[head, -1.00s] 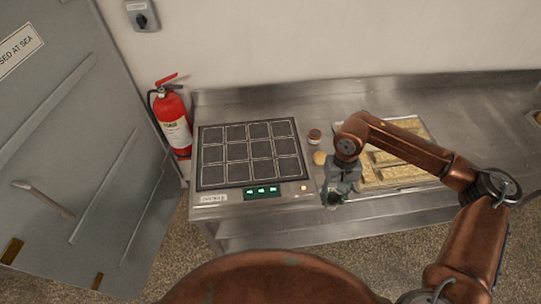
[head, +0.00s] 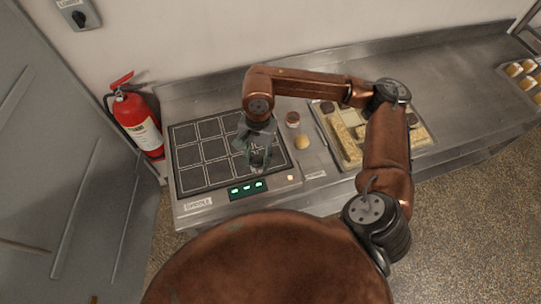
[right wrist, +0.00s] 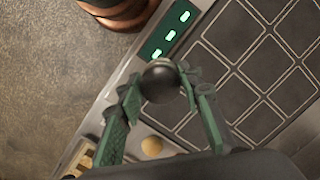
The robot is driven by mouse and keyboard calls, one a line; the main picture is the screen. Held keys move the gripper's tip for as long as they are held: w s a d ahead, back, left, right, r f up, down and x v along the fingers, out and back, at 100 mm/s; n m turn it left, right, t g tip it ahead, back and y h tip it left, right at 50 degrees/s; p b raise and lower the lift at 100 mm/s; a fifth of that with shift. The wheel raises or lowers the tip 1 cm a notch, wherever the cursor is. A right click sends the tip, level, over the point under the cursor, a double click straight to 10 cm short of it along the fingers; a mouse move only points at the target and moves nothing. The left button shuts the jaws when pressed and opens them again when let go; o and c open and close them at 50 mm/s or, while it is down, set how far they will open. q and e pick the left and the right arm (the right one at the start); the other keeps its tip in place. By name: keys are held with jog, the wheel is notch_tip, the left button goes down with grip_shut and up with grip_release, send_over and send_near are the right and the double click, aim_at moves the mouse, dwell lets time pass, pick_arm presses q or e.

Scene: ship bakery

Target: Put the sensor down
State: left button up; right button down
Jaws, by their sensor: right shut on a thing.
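The sensor looks like a dark, round ball (right wrist: 160,82) between the fingers in the right wrist view. My right gripper (head: 258,165) is shut on it and hangs over the right part of the dark gridded plate (head: 201,150), near its display strip. The right wrist view shows the green fingers (right wrist: 158,95) on either side of the ball, with the plate (right wrist: 245,45) beyond. I cannot tell how high the ball is above the plate. In the head view the sensor is largely hidden by the gripper. My left gripper is not in view.
A small jar (head: 292,119) and a round tan bun (head: 302,143) stand right of the plate on the steel counter (head: 450,95). A tray (head: 425,146) of baked pieces lies further right. A red fire extinguisher (head: 137,122) stands left of the counter.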

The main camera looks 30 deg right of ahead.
jog(key=m, duration=0.2)
jog(key=s+r+m, duration=0.1)
jog(key=m, duration=0.1)
jog(key=s+m+t, duration=0.1)
jog(key=m, duration=0.1)
jog(key=shift+a+r+m, duration=0.3)
jog(key=shift+a+r, duration=0.05)
jog(key=shift+r, duration=0.05)
jog(key=s+r+m+t, duration=0.2)
jog(key=s+r+m, duration=0.1)
jog(key=m, duration=0.9)
jog(key=shift+m, duration=0.4)
jog(key=w+d+f, duration=0.3)
jog(key=w+d+f+p, duration=0.1)
jog(key=w+d+f, duration=0.1)
jog(key=w+f, duration=0.1)
jog(key=w+d+f, duration=0.3)
jog(key=shift+w+d+f+p, duration=0.2)
jog(key=shift+w+d+p, duration=0.1)
jog(key=shift+w+p, duration=0.1)
jog(key=f, duration=0.2)
jog(key=f+p, duration=0.1)
jog(key=shift+w+d+f, duration=0.25)
jog(key=shift+f, duration=0.2)
jog(key=shift+f, duration=0.1)
